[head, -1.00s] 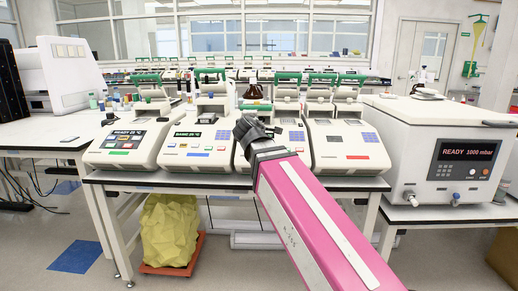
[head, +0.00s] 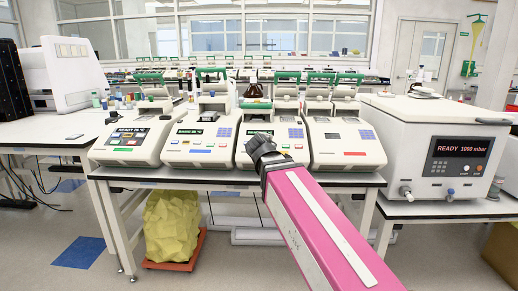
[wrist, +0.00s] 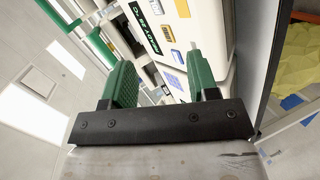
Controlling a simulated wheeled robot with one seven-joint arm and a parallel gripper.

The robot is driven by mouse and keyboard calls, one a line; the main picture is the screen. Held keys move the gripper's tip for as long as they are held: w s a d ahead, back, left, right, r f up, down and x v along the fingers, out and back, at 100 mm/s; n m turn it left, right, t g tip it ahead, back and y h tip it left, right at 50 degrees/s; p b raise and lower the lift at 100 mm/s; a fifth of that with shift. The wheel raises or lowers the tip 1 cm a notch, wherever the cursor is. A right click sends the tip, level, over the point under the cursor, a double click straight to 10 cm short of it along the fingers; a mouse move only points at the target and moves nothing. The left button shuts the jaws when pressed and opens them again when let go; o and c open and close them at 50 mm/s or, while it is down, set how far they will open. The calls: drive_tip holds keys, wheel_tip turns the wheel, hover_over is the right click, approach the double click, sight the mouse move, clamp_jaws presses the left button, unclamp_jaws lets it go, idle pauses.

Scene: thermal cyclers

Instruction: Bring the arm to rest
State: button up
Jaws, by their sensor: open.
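My gripper (wrist: 158,75) shows in the wrist view with its two green fingers wide apart and nothing between them. Beyond the fingers, a white thermal cycler (wrist: 190,28) with a green-lit READY display appears turned on its side. In the head view my pink arm (head: 318,232) rises from the lower right to a dark joint (head: 262,150), in front of the third cycler (head: 288,150). The fingers cannot be made out in the head view. The leftmost cycler (head: 135,148), second cycler (head: 200,153) and rightmost cycler (head: 345,157) stand in a row.
The cyclers stand on a white bench (head: 235,179). A yellow bag (head: 172,226) sits in a red tray below. A vacuum oven (head: 428,145) reading 1000 mbar stands at right. A white table (head: 38,136) is at left. Open floor lies in front.

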drive_tip(key=s+d+f+m+g, duration=0.4)
drive_tip(key=s+d+f, duration=0.1)
drive_tip(key=f, duration=0.8)
drive_tip(key=s+d+f+m+g+y, duration=0.1)
drive_tip(key=s+d+f+m+g, duration=0.4)
drive_tip(key=f, duration=0.8)
drive_tip(key=s+d+f+m+g+y, duration=0.1)
drive_tip(key=s+d+f+m+g, duration=0.3)
drive_tip(key=f, duration=1)
drive_tip(key=s+d+g, duration=0.1)
drive_tip(key=s+d, duration=0.1)
drive_tip(key=shift+s+d+m, duration=0.15)
drive_tip(key=shift+d+m, duration=0.15)
drive_tip(key=shift+m, duration=0.1)
